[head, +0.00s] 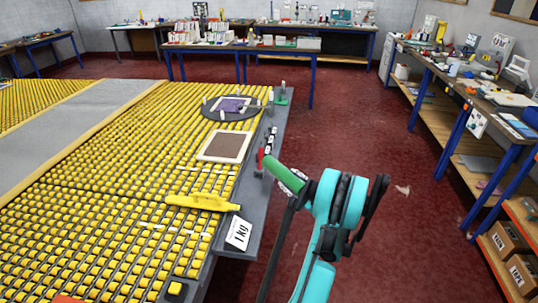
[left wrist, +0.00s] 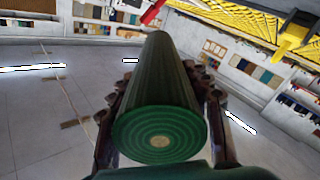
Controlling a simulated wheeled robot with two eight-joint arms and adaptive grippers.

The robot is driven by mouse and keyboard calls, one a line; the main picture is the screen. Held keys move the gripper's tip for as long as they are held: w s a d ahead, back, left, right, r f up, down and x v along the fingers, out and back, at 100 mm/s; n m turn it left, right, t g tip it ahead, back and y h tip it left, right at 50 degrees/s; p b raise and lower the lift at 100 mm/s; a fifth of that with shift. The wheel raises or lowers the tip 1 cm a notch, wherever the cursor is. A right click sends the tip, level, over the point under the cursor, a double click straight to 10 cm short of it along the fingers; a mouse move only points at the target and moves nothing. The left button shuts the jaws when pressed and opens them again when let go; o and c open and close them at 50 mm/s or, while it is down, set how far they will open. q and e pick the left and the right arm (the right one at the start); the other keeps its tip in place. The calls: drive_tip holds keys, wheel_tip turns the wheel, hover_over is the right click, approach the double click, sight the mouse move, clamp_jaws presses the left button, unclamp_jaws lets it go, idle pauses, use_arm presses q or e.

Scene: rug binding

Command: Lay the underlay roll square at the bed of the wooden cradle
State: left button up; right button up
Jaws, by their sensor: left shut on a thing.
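The green underlay roll (head: 283,173) is held tilted, in the air just off the right edge of the yellow roller table. My left gripper (head: 299,186), on a teal arm, is shut around it. In the left wrist view the roll (left wrist: 160,90) points away from the camera, with its ringed round end nearest and a dark finger on each side. I cannot make out a wooden cradle for certain; a pale-framed brown panel (head: 225,146) lies flat on the rollers, left of the roll. My right gripper is not in view.
The roller table (head: 110,210) fills the left. On it are a yellow tool (head: 203,202), a 1 kg block (head: 238,233) at the edge and a dark turntable (head: 231,107). A red piece (head: 262,160) stands close to the roll's far end. Open red floor lies right, before a workbench (head: 470,85).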

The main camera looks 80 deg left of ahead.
use_arm(q)
drive_tip(key=b, duration=0.4)
hover_over(266, 197)
wheel_tip(266, 197, down, 7)
drive_tip(key=shift+r, duration=0.15)
wheel_tip(266, 197, down, 4)
drive_tip(key=shift+f+b, duration=0.1)
drive_tip(key=shift+b, duration=0.85)
drive_tip(key=shift+s, duration=0.1)
drive_tip(key=o, duration=1)
drive_tip(key=shift+c, duration=0.2)
